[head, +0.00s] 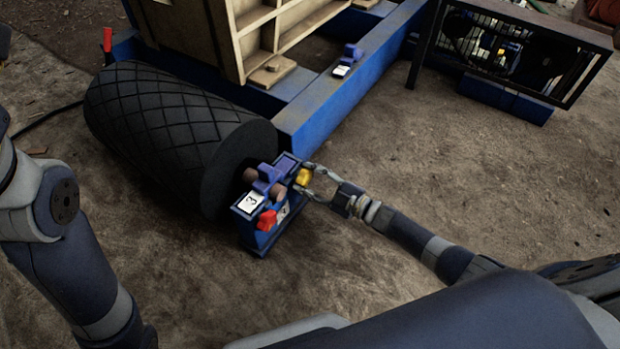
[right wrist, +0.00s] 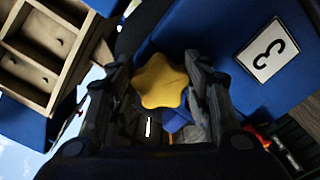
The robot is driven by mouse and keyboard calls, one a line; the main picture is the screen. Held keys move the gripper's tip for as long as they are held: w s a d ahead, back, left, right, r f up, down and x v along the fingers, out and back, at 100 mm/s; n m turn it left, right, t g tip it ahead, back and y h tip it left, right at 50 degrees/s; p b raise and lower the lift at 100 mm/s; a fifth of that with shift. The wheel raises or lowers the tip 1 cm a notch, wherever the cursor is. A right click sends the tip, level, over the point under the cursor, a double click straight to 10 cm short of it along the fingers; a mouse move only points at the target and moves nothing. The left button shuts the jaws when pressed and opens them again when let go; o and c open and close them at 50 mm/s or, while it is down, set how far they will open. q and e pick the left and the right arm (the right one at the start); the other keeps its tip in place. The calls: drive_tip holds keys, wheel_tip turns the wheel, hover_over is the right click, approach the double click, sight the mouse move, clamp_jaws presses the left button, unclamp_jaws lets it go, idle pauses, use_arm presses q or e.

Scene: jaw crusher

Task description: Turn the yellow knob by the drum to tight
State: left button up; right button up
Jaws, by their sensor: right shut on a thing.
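The yellow knob (head: 303,177) sits on the side of a blue box (head: 262,234) beside the end of the black drum (head: 165,140). My right gripper (head: 307,180) reaches in from the right and is shut on the knob. In the right wrist view the knob (right wrist: 160,81) is star-shaped with rounded lobes, and the fingers of my right gripper (right wrist: 160,95) stand on both sides of it. How far the knob is turned cannot be told. My left gripper is not in view; only the left arm shows at the left edge.
The blue box carries a white label (head: 251,202) reading 3, a red part (head: 267,220) and purple blocks. A blue frame beam (head: 350,85) runs behind the drum. A caged unit (head: 510,50) stands at the back right. The dirt ground at right is clear.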

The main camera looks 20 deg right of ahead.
drive_tip(key=o, duration=1.1)
drive_tip(key=shift+c, duration=0.2)
drive_tip(key=v, duration=1.2)
drive_tip(key=shift+d, duration=0.1)
